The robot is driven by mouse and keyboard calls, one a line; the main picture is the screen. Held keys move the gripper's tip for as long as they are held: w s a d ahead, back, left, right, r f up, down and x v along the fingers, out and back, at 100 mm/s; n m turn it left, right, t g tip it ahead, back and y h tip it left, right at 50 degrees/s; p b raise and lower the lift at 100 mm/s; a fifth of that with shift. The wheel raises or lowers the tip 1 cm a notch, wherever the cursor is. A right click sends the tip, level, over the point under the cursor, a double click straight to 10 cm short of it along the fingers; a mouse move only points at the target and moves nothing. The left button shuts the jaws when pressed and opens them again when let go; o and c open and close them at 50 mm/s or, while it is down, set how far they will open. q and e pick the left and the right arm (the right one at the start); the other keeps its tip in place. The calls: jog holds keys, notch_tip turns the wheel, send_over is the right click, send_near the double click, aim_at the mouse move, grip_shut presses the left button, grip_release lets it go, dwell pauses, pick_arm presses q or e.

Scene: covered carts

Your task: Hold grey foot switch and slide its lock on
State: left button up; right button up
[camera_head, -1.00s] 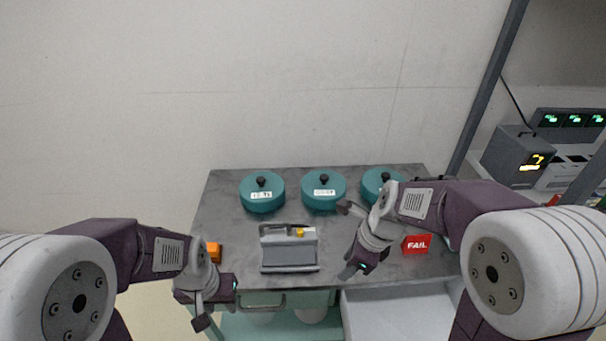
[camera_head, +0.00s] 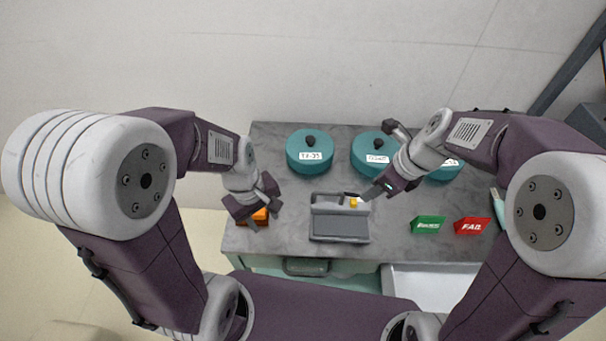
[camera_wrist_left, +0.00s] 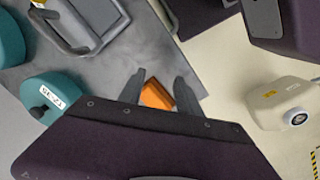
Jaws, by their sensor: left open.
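The grey foot switch (camera_head: 340,228) sits on the cart top near its front edge, with a raised back edge and a small yellow slider (camera_head: 353,202). It also shows at the upper left of the left wrist view (camera_wrist_left: 98,20). My left gripper (camera_head: 263,206) is open to the left of the switch, above an orange block (camera_head: 261,215). In the left wrist view the orange block (camera_wrist_left: 157,96) appears between the open fingers; I cannot tell whether they touch it. My right gripper (camera_head: 380,160) is open, its lower finger close to the switch's back right corner.
Teal round lidded pots (camera_head: 310,151) with black knobs line the back of the cart. A green block (camera_head: 427,225) and a red FAIL block (camera_head: 472,226) stand at the right. An open white drawer (camera_head: 420,285) juts out in front. Bare top (camera_head: 285,235) lies left of the switch.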

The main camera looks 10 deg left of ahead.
pick_arm(q)
jog(key=w+d+r+n+h, duration=0.3)
jog(key=w+d+r+n, duration=0.3)
jog(key=w+n, duration=0.5)
jog(key=shift+n+t, duration=0.4)
jog(key=shift+n, duration=0.2)
jog(key=x, duration=0.3)
jog(key=s+x, duration=0.1)
jog(key=x, duration=0.5)
jog(key=shift+s+d+f, duration=0.2)
jog(key=shift+s+d, duration=0.05)
jog(key=shift+d, duration=0.2)
grip_shut()
